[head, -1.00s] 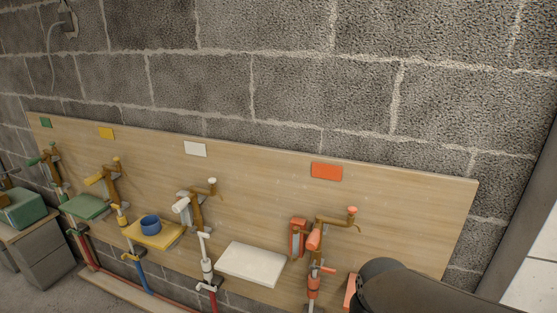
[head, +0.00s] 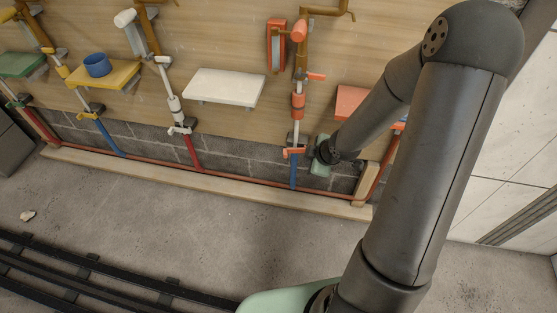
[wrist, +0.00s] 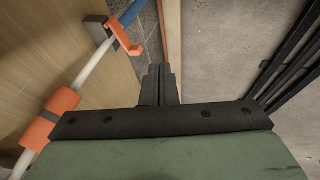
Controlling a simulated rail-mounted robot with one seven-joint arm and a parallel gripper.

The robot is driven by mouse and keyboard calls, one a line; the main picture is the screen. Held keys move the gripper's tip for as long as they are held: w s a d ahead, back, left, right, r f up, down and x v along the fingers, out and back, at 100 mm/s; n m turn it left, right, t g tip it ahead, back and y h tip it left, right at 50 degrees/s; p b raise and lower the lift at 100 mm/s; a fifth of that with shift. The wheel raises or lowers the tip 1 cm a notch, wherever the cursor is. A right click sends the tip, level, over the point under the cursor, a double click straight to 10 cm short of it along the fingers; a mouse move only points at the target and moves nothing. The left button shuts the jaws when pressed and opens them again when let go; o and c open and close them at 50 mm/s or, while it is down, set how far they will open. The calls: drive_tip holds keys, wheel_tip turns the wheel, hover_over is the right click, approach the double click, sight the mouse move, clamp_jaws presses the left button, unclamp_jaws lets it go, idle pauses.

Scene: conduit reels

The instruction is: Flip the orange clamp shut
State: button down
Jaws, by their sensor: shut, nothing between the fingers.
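The orange clamp (head: 294,151) is at the lower end of the orange station's white pipe, where the blue conduit (head: 293,176) begins. In the wrist view the orange clamp (wrist: 128,36) is an L-shaped lever sticking out from a dark bracket, to the upper left of the fingers. My gripper (wrist: 158,68) is shut and empty, its two dark fingers together, apart from the clamp. In the head view the green body of my gripper (head: 320,160) is just right of and slightly below the clamp. Its fingertips are not clear there.
An orange sleeve (wrist: 49,121) sits higher on the same pipe. An orange shelf (head: 361,102) is partly behind my arm. A white shelf (head: 224,87) is to the left. A wooden curb (head: 200,180) runs along the wall base. Open floor lies in front, with dark rails (head: 75,270).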

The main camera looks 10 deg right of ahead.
drive_tip(key=w+a+f+n+y+b, duration=0.1)
drive_tip(key=w+a+f+b, duration=0.3)
drive_tip(key=w+f, duration=0.6)
drive_tip(key=shift+w+f+t+b, duration=0.3)
drive_tip(key=shift+f+t+b, duration=0.1)
drive_tip(key=shift+f+b, duration=0.35)
